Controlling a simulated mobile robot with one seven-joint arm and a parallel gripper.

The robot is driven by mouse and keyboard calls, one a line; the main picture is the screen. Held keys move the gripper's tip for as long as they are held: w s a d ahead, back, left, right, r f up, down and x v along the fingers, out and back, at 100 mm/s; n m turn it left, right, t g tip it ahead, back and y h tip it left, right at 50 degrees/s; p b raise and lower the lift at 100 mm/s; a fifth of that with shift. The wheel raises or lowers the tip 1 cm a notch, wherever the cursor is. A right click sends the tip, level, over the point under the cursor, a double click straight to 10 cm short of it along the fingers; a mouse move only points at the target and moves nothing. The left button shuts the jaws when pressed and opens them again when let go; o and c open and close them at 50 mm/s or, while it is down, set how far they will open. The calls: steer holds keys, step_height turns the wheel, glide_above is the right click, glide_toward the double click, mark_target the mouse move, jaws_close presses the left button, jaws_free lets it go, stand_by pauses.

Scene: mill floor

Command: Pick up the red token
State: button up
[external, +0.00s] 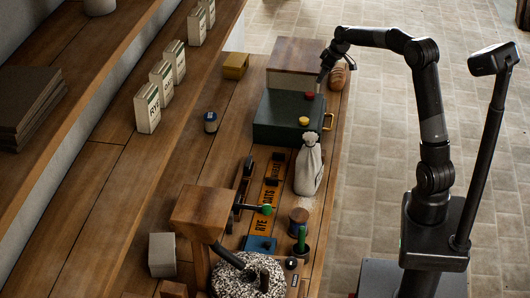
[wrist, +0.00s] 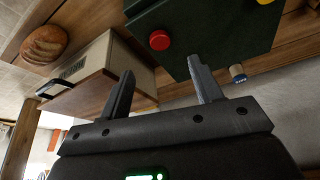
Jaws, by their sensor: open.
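The red token (external: 309,96) is a small round disc on top of the dark green box (external: 275,106), near the box's right side. It also shows in the wrist view (wrist: 159,40), beyond and between my fingertips. A yellow token (external: 303,121) lies on the same box, and part of it shows at the top edge of the wrist view (wrist: 265,2). My gripper (wrist: 161,67) is open and empty, its two fingers spread. In the external view my gripper (external: 320,84) points down close above and just right of the red token. It looks apart from the token.
A wooden-lidded box (external: 297,54) and a bread loaf (external: 338,75) stand just behind. A tied white sack (external: 308,167) is in front of the green box.

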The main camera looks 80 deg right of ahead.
glide_above(311, 94)
steer(key=s, duration=0.3)
steer(key=f, duration=0.5)
steer(key=shift+w+a+f, duration=0.1)
steer(key=shift+a+f, duration=0.1)
steer(key=shift+a, duration=0.15)
steer(key=x, duration=0.5)
steer(key=shift+w+r, duration=0.1)
steer(key=shift+w, duration=0.1)
steer(key=shift+c, duration=0.3)
steer(key=c, duration=1)
steer(key=shift+r, duration=0.1)
